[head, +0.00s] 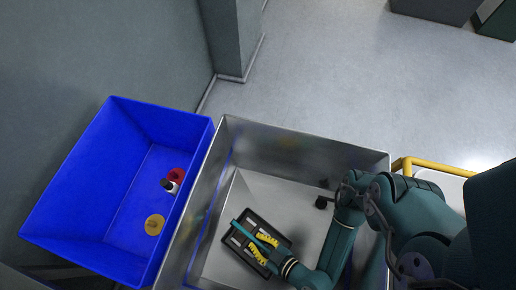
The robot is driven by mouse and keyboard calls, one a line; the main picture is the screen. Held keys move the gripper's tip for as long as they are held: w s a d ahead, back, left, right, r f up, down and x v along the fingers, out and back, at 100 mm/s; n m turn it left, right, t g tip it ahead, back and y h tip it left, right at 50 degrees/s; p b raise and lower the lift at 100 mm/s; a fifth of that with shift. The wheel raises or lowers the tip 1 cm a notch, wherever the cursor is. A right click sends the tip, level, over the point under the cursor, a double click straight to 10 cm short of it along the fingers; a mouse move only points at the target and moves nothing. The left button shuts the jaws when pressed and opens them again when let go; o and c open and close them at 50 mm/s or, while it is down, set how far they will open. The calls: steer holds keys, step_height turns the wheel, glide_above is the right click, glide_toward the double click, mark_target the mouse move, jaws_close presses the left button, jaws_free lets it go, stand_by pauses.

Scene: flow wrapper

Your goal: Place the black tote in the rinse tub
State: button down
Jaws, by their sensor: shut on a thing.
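The black tote (232,243) is a small, shallow tray with yellow pieces in it. In the head view it appears inside the grey metal tub (310,153), which I take for the rinse tub, towards its near left side. My gripper (262,245) reaches down over the tote from the lower right and is shut on it. The fingertips and exact grip are partly hidden by the gripper itself. I cannot tell whether the tote touches the tub floor.
A blue bin (75,190) adjoins the tub on the left. It holds a red object (176,174), a small black-and-white object (170,186) and a tan disc (154,224). A small black object (321,202) is in the tub. A yellow rail (430,165) stands at right.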

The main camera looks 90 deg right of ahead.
step_height(320, 180, down, 5)
steer(key=shift+r+b, duration=0.1)
steer(key=shift+b, duration=1)
steer(key=shift+r, duration=0.1)
steer(key=c, duration=1.2)
jaws_free()
steer(key=shift+c, duration=0.2)
steer(key=shift+r, duration=0.1)
